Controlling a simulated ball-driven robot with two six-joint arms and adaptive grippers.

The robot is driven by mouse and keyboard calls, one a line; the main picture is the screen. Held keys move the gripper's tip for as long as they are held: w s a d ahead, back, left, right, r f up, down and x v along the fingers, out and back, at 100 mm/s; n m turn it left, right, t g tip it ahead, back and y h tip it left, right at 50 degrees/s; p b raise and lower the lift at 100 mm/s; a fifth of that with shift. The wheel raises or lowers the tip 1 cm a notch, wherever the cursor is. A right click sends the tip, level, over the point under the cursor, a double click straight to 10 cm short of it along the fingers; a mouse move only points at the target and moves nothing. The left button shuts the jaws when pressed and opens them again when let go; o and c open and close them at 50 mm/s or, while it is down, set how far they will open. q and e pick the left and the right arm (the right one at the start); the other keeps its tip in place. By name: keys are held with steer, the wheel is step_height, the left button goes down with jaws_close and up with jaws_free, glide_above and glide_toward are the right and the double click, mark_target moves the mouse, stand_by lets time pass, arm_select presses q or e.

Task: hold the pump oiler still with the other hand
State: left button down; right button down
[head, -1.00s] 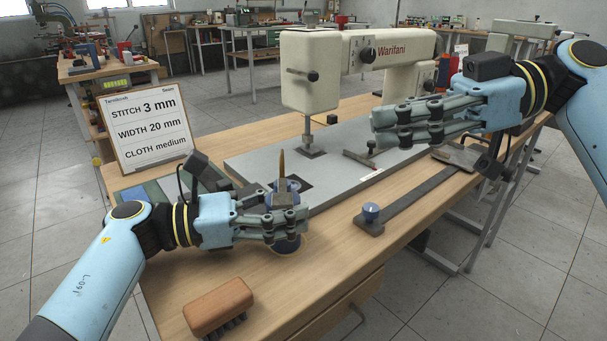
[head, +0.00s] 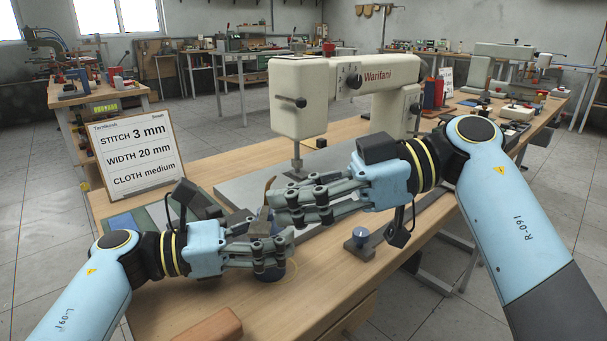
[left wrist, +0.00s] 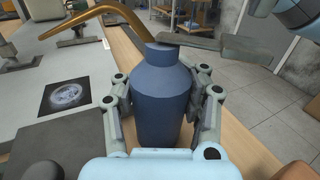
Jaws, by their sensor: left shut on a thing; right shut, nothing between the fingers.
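The pump oiler is a dark blue bottle (left wrist: 163,105) with a curved brass spout (left wrist: 85,35) and a flat grey lever (left wrist: 222,47) on top. My left gripper (head: 283,250) is shut on the bottle, one finger on each side in the left wrist view. The oiler stands about upright. My right gripper (head: 277,208) is shut and empty, with its fingertips beside the oiler's top, just above my left fingers. The head view does not show whether they touch it.
A cream sewing machine (head: 297,100) stands behind on a grey plate (head: 235,187). A sign board (head: 135,155) stands at the left. A blue knob (head: 360,237) stands to the right on the wooden bench (head: 325,265).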

steer(key=shift+f, duration=0.25)
steer(key=shift+s+f+n+t, duration=0.25)
steer(key=shift+f+n+t, duration=0.2)
steer(key=shift+n, duration=0.25)
stand_by(1.0)
steer(key=d+r, duration=0.6)
steer(key=d, duration=0.3)
steer(key=shift+w+d+r, duration=0.15)
steer(key=shift+d+r, duration=0.05)
steer(key=shift+d, duration=0.15)
